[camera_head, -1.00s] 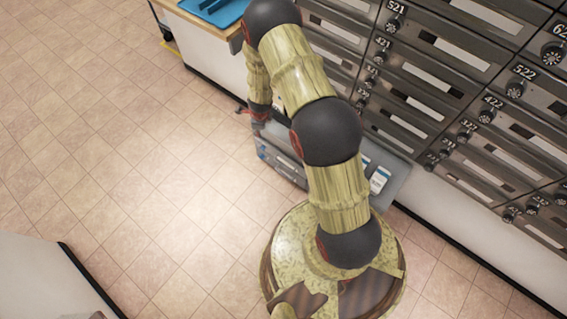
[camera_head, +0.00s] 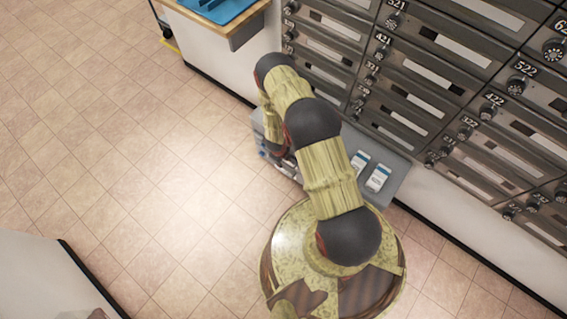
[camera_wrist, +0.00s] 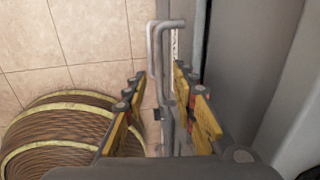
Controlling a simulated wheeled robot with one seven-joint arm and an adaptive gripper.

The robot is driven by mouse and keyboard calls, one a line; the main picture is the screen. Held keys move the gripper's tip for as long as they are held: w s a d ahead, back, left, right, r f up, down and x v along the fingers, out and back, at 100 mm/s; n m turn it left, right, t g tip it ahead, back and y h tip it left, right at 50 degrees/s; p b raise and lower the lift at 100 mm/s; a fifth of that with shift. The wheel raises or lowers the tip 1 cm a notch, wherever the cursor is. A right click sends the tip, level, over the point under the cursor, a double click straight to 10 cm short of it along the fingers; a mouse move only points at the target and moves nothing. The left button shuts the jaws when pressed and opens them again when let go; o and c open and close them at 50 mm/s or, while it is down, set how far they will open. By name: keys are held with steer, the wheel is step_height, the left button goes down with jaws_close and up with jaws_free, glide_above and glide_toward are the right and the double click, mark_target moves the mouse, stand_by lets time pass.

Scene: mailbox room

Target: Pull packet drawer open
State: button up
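The grey drawer unit (camera_head: 397,182) stands low against the mailbox wall, with two white and blue packets (camera_head: 377,178) on its top. My arm hides much of its front in the head view. In the wrist view, a bent grey metal handle (camera_wrist: 157,48) stands out from the grey drawer front (camera_wrist: 222,60). My gripper (camera_wrist: 158,82) is open, with yellow-padded fingers on both sides of the handle. The handle runs between them, and I cannot tell whether a finger touches it. No clear gap shows a drawer pulled out.
A wall of grey numbered mailboxes (camera_head: 440,70) fills the right. A wooden-edged counter (camera_head: 245,28) with a blue tray (camera_head: 215,8) is at the top. A white panel (camera_head: 45,280) stands at lower left. The tiled floor (camera_head: 120,150) between is clear.

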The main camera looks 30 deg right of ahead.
steer(key=shift+d+f, duration=0.15)
steer(key=shift+f, duration=0.6)
steer(key=c, duration=0.3)
steer(key=c, duration=0.4)
jaws_close()
